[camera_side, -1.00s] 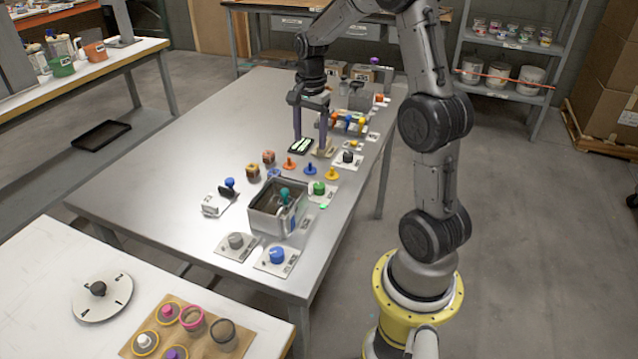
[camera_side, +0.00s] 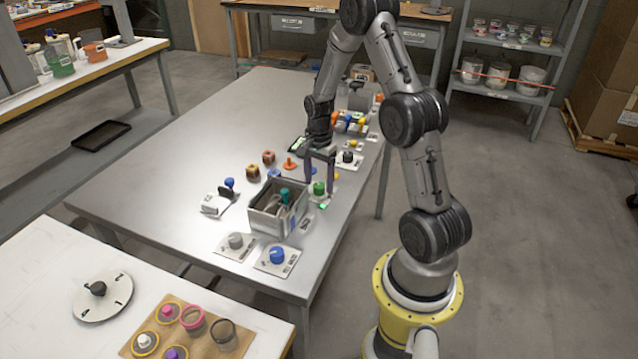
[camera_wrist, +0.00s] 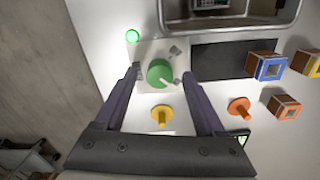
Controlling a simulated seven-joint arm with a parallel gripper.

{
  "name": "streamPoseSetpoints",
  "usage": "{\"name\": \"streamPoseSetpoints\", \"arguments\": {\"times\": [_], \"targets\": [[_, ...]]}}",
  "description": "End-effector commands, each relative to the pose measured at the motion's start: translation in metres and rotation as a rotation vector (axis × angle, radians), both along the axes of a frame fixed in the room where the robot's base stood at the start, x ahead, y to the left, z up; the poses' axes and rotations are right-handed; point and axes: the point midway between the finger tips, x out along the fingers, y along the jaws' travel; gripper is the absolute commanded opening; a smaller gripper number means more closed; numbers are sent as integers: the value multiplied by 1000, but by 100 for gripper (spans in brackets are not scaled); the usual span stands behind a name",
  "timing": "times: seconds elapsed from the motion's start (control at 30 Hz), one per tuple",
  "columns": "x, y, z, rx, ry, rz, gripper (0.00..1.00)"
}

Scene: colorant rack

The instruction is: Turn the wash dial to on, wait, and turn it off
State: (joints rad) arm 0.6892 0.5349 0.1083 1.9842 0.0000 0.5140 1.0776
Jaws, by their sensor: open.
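A green dial (camera_side: 319,188) sits on a pale plate near the table's right edge. In the wrist view the green dial (camera_wrist: 159,72) has a light pointer mark toward the lower right. A small lamp (camera_wrist: 132,36) beside it glows green, also in the side view (camera_side: 322,206). No label is readable, so I cannot tell for sure that this is the wash dial. My gripper (camera_side: 319,184) is open above the green dial, pointing down. In the wrist view its fingers (camera_wrist: 160,76) stand on either side of the dial, apart from it.
A grey metal bin (camera_side: 262,222) with tools stands close in front of the dial. A blue dial (camera_side: 277,255), a grey dial (camera_side: 236,240) and a black dial (camera_side: 347,156) sit on other plates. A yellow peg (camera_wrist: 161,115) and an orange peg (camera_wrist: 239,107) are nearby. The table's left half is clear.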

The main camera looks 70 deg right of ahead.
Motion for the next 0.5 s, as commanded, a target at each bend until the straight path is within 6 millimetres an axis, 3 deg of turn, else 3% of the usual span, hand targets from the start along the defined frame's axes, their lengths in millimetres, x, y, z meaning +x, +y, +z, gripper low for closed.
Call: {"name": "streamPoseSetpoints", "arguments": {"times": [0.17, 0.43, 0.5], "targets": [[0, 0, -11, 1, 1, 0, 72], [0, 0, -12, 0, 0, 0, 72], [0, 0, -12, 0, 0, 0, 61]]}}
